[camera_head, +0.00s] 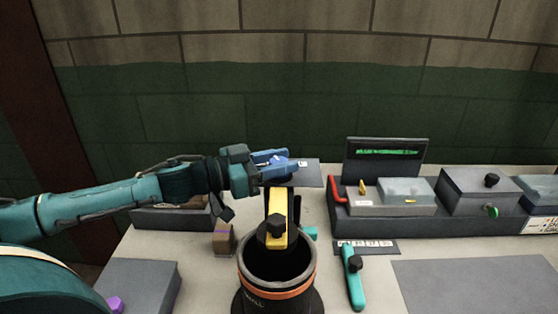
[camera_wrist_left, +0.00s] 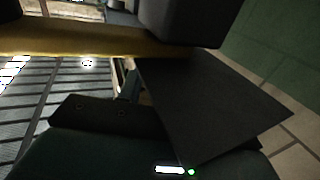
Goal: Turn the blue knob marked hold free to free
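My left gripper (camera_head: 292,162) reaches in from the left, its blue fingers over or beside a dark flat plate (camera_head: 312,176) with a small white label. I cannot make out a separate blue knob; it may be hidden by the fingers or blend with their blue. The gap between the fingertips is too small to judge. In the left wrist view, a dark grey plate (camera_wrist_left: 215,105) lies below a dark block, and a yellow bar crosses the top. No knob can be made out there. My right gripper is not in view.
A black cylinder with an orange band (camera_head: 278,289) stands in front, with a yellow part (camera_head: 277,213) above it. A teal-handled tool (camera_head: 353,280) lies to its right. A panel with a red lever (camera_head: 334,188) and boxes fills the right. A brown block (camera_head: 223,240) stands left.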

